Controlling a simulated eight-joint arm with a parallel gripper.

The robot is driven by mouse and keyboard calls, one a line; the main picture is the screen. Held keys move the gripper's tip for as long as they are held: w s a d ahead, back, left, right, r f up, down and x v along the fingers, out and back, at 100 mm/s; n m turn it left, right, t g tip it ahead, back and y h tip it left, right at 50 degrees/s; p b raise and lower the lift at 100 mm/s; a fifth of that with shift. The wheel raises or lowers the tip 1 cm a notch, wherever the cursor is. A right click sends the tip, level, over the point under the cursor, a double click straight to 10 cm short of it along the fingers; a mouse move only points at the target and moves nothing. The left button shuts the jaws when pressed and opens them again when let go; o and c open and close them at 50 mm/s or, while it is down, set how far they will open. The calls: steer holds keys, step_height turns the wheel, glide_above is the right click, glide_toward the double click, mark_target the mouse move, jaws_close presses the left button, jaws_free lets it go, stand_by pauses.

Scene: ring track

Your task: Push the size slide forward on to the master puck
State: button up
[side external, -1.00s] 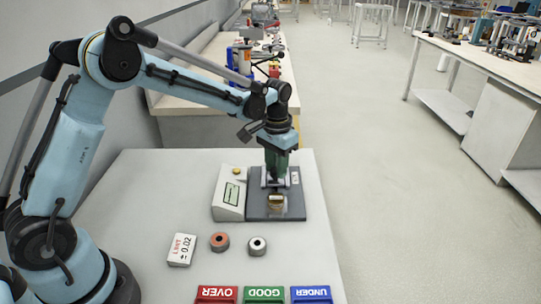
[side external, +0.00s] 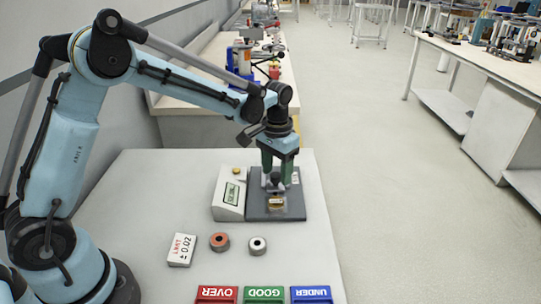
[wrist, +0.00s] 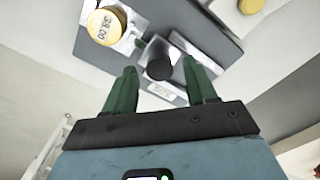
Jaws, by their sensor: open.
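The brass-coloured master puck (side external: 276,201), marked 38.00 in the wrist view (wrist: 104,25), sits on the dark gauge base (side external: 300,207). The size slide shows in the wrist view as metal parts with a dark round knob (wrist: 159,68). In the side view it is mostly hidden by my gripper. My gripper (side external: 277,180) is open and points down over the base, behind the puck in the side view. In the wrist view its green fingers (wrist: 160,78) lie on either side of the knob. I cannot tell whether they touch it.
A white readout (side external: 231,194) with a yellow button adjoins the base. OVER (side external: 217,294), GOOD (side external: 264,294) and UNDER (side external: 311,294) bins line the front. The table's right side is clear.

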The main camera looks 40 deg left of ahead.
mark_target(275, 176)
step_height(275, 176, up, 12)
stand_by(0.5)
steer(key=shift+f, duration=0.1)
steer(key=shift+s, duration=0.1)
steer(key=s+f+t, duration=0.2)
steer(key=s+t, duration=0.5)
steer(key=s, duration=0.9)
steer(key=shift+s+a+f, duration=0.2)
steer(key=shift+s+a, duration=0.05)
steer(key=shift+s, duration=0.1)
steer(key=shift+c, duration=0.3)
stand_by(1.4)
